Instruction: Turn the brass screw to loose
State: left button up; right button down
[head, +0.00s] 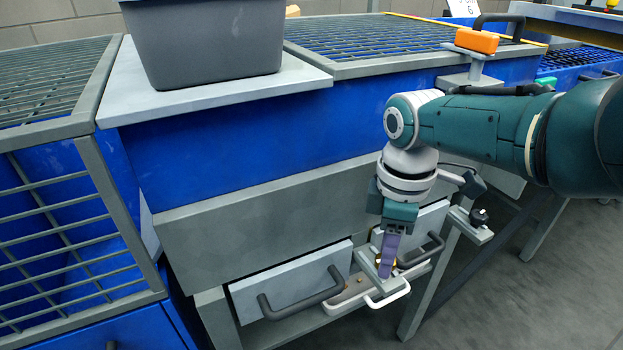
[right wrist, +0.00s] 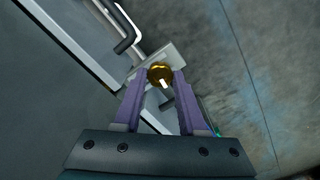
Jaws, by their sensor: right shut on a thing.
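The brass screw (right wrist: 160,73) is a round golden head between the fingertips of my right gripper (right wrist: 159,84) in the right wrist view. The two purple fingers touch it from both sides. In the head view my right gripper (head: 386,266) points down at a small metal bracket (head: 352,295) between two drawers, and its fingers hide most of the screw there. I cannot tell how far the screw is turned. My left gripper is not in view.
A left drawer (head: 285,283) with a dark handle and a right drawer (head: 428,218) flank the bracket. A white loop handle (head: 388,299) sits just below the fingers. A black knob (head: 479,216) stands to the right. A grey bin (head: 205,45) is above on the worktop.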

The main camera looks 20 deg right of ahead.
jog(key=shift+c, duration=2.4)
grip_release()
jog(key=shift+r, duration=0.1)
notch_tip(320, 180, up, 10)
jog(key=p, duration=0.7)
jog(key=shift+p, duration=0.3)
